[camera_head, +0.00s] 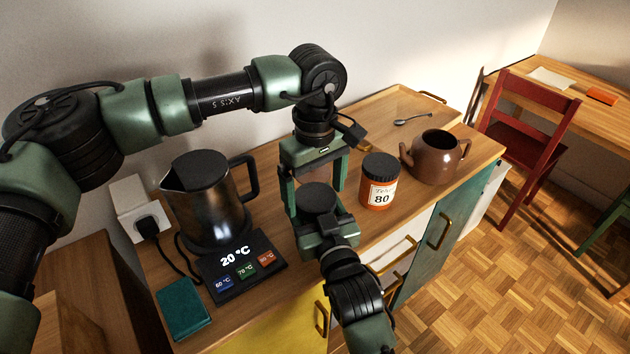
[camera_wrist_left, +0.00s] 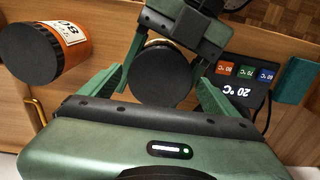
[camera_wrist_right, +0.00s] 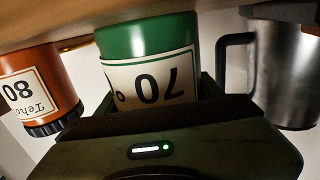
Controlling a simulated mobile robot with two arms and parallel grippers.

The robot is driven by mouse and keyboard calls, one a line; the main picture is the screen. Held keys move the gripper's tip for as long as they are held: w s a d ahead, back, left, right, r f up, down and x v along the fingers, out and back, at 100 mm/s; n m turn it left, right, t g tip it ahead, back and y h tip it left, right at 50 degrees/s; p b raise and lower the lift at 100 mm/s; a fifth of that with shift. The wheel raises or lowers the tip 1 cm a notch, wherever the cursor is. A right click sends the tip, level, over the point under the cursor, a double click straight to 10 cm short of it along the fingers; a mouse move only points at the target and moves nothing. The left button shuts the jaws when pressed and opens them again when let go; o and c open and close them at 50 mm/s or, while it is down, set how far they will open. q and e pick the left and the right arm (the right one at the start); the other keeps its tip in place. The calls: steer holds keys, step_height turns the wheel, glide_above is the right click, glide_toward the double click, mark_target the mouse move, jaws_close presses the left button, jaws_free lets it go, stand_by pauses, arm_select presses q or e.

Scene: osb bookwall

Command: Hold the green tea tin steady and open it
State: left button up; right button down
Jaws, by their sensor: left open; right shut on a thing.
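The green tea tin (camera_wrist_right: 150,38) shows its label "70" upside down in the right wrist view. My right gripper (camera_wrist_right: 160,98) is shut on the tin's body. In the head view the right gripper (camera_head: 322,228) hides most of the tin. The tin's round black lid (camera_head: 318,197) is on top; it also shows in the left wrist view (camera_wrist_left: 160,78), with a gold rim at its edge. My left gripper (camera_head: 314,200) points down from above, open. Its fingers (camera_wrist_left: 164,92) stand on either side of the lid, with gaps visible.
An orange tin (camera_head: 380,182) labelled "80" stands right of the grippers, near a brown teapot (camera_head: 434,158) and a spoon (camera_head: 412,119). A kettle (camera_head: 208,200), a temperature panel (camera_head: 240,264) and a teal box (camera_head: 183,308) stand left on the wooden counter. The counter's back right is mostly clear.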

arm_select(q)
steer(key=c, duration=1.5)
steer(key=n, duration=0.6)
steer(key=shift+n, duration=0.3)
steer(key=o, duration=1.6)
steer(key=shift+s, duration=0.1)
